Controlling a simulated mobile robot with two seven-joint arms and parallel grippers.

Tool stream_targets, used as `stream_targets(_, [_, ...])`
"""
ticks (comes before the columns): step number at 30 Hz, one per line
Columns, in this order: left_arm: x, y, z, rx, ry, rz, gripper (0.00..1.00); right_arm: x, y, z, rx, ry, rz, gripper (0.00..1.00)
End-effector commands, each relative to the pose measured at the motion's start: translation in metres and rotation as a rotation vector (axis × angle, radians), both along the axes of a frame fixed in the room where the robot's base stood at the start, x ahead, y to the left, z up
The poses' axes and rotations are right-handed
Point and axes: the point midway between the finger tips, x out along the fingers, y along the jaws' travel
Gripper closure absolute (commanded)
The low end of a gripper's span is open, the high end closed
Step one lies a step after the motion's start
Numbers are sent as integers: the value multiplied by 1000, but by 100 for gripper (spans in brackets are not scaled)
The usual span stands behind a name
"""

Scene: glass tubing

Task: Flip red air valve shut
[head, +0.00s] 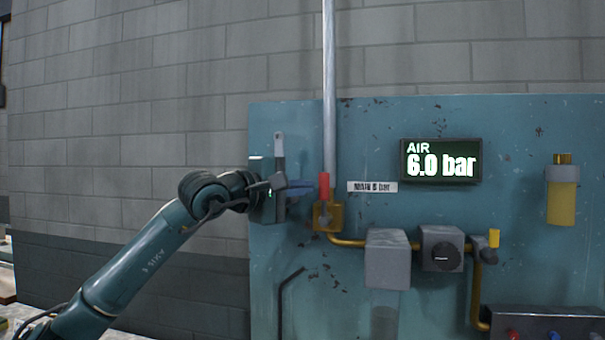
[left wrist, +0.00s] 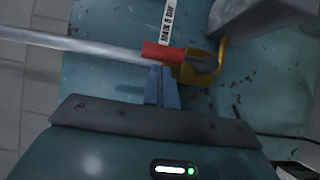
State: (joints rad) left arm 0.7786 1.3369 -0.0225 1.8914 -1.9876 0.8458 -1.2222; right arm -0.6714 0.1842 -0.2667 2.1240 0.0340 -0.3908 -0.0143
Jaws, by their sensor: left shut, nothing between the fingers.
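The red valve handle (head: 324,186) stands upright, in line with the grey vertical pipe above it, on a brass valve body (head: 327,216) on the teal panel. In the left wrist view the red handle (left wrist: 163,52) lies along the pipe, beside the brass body (left wrist: 200,66). My left gripper (head: 308,184) is shut and empty, just left of the red handle. In the left wrist view the blue-grey fingertips (left wrist: 163,76) are together right at the handle's side; I cannot tell whether they touch it. My right gripper is not in view.
The grey pipe (head: 329,90) runs up from the valve. A "MAIN 6 bar" label (head: 372,187) and an AIR display (head: 440,160) reading 6.0 bar are to the right. Brass tubing leads to grey boxes (head: 387,262). A yellow cylinder (head: 562,195) hangs far right.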

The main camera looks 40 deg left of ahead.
Motion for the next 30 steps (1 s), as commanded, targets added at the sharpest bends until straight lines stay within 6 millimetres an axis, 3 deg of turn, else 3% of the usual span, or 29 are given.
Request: stream_targets(30, [4,-6,2,48,27,1,100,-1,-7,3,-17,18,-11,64])
